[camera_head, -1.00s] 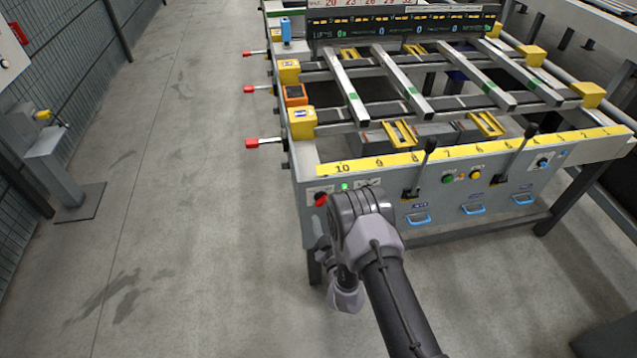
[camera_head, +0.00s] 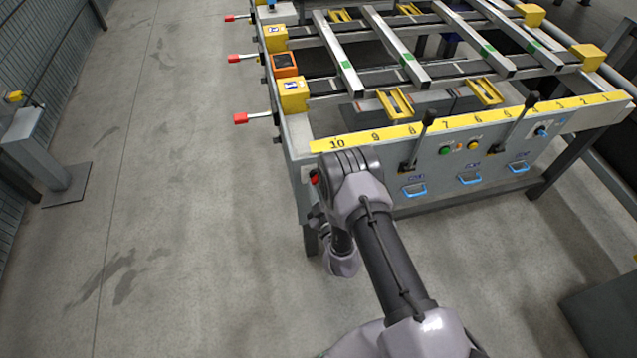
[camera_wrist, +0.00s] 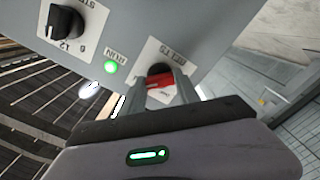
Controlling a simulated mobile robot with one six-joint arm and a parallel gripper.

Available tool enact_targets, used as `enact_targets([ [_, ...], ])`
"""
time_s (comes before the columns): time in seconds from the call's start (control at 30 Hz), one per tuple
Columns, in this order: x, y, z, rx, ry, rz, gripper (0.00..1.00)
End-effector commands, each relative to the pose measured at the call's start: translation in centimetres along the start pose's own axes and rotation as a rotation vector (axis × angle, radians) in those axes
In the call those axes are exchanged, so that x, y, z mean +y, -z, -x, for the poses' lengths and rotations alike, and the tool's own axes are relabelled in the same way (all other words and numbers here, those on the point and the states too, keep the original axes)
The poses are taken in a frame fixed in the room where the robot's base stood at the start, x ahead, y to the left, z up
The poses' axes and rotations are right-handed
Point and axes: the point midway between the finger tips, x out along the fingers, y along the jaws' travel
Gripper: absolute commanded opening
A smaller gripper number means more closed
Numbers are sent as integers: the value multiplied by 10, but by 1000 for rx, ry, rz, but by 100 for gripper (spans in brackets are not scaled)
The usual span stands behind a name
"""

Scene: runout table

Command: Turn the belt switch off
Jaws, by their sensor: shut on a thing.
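The belt switch (camera_wrist: 158,80) is a red handle on a dark round base, set in a pale plate on the grey panel. In the wrist view my gripper (camera_wrist: 161,86) has one finger on each side of the red handle and is shut on it. The handle lies nearly level across the picture. The plate's lettering appears upside down, and its position marks are partly covered. In the head view a red part (camera_head: 314,178) shows at the panel's left end beside my wrist. My fingers are hidden there behind my arm.
A lit green lamp (camera_wrist: 111,67) and a black rotary knob (camera_wrist: 66,20) sit left of the switch in the wrist view. The head view shows the runout table's yellow scale (camera_head: 460,122), upright black levers (camera_head: 429,118) and red-tipped handles (camera_head: 240,118).

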Motion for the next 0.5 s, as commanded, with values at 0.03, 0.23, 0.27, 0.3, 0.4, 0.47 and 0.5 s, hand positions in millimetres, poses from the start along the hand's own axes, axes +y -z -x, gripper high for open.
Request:
enact_targets([
  [0.03,0,0,0,1,0,0,0],
  [0.23,0,0,0,1,-1,27,0],
  [0.27,0,0,0,1,-1,38,0],
  [0.3,0,1,0,1,-1,54,0],
  [0.4,1,1,-1,1,-1,110,0],
  [0.47,1,1,-1,1,-1,153,0],
  [0.5,1,1,-1,1,-1,185,0],
])
